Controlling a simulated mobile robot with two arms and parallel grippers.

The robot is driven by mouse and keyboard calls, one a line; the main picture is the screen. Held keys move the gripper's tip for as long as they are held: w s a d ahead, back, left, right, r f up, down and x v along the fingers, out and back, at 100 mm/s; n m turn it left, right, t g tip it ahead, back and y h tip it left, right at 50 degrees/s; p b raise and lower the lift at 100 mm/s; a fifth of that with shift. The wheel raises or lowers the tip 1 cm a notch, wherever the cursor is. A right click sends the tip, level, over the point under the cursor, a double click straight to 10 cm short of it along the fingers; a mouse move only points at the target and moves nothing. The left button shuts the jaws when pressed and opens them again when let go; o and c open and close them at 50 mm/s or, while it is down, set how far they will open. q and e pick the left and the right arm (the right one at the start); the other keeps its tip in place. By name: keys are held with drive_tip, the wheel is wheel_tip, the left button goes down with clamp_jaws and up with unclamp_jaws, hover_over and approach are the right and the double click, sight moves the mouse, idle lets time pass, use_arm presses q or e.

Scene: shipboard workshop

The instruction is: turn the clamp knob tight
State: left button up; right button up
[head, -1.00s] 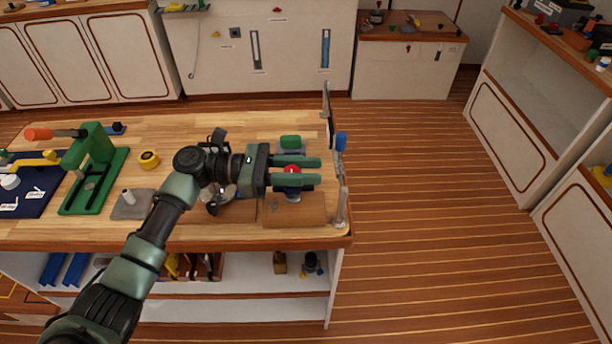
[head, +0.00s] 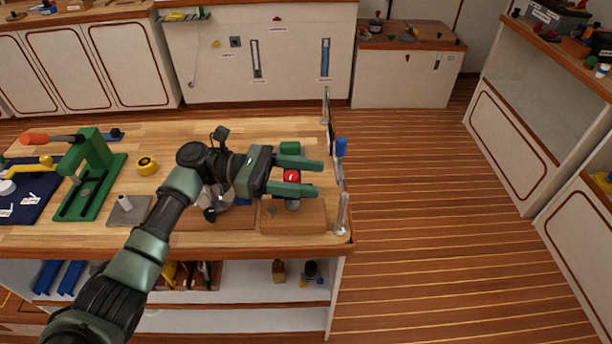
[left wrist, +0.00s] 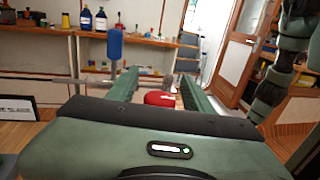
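A red knob (head: 291,176) sits above a small grey fitting on a brown wooden block (head: 305,219) near the bench's right end. My left gripper (head: 297,177) is open, with one green finger on the far side of the knob and one on the near side. In the left wrist view the red knob (left wrist: 160,99) shows between the two fingers, with gaps visible beside it. The part under the knob is mostly hidden there. No other clamp part can be made out clearly. My right gripper is not in view.
A blue-handled part (head: 341,147) stands at the bench's right edge, close to my fingertips. A green block (head: 289,147) lies just behind the far finger. The floor to the right is clear.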

use_arm(q)
drive_tip(key=shift+a, duration=0.1)
drive_tip(key=b+v, duration=0.2)
drive_tip(key=v, duration=0.5)
drive_tip(key=shift+w+a, duration=0.1)
drive_tip(key=shift+a, duration=0.25)
